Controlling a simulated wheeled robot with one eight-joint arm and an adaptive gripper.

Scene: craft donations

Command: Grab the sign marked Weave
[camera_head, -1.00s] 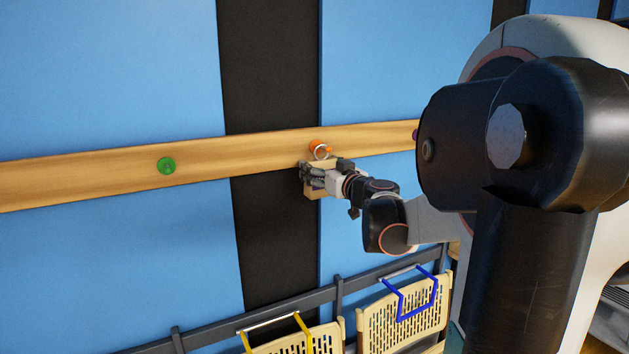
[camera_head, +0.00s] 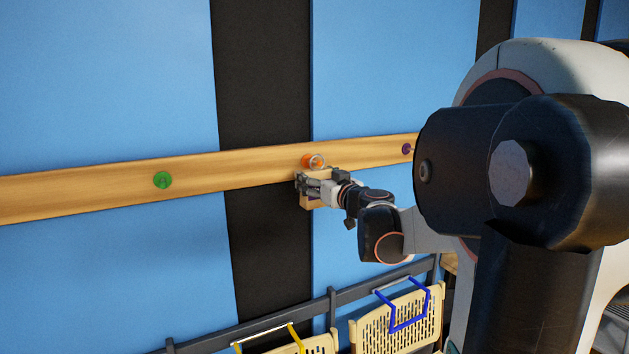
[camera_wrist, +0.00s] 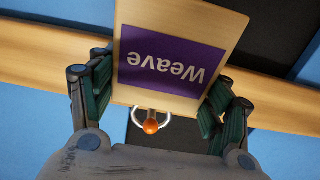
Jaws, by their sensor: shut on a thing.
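The sign marked Weave is a pale wooden plate with a purple label; it fills the upper middle of the wrist view (camera_wrist: 128,65), its lettering upside down. In the head view only a small part of the sign (camera_head: 304,201) shows at the gripper. My gripper (camera_head: 312,186) is shut on the sign, with a dark green finger pad along each side edge in the wrist view. A pale ring (camera_head: 317,162) at the sign's top is at the orange peg (camera_head: 307,160); I cannot tell whether it is still around the peg.
The wooden rail (camera_head: 240,170) runs along the blue and black wall. It also carries a green peg (camera_head: 162,180) to the left and a purple peg (camera_head: 407,149) to the right. Below, perforated baskets with blue (camera_head: 405,325) and yellow handles hang from a dark rail (camera_head: 250,330).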

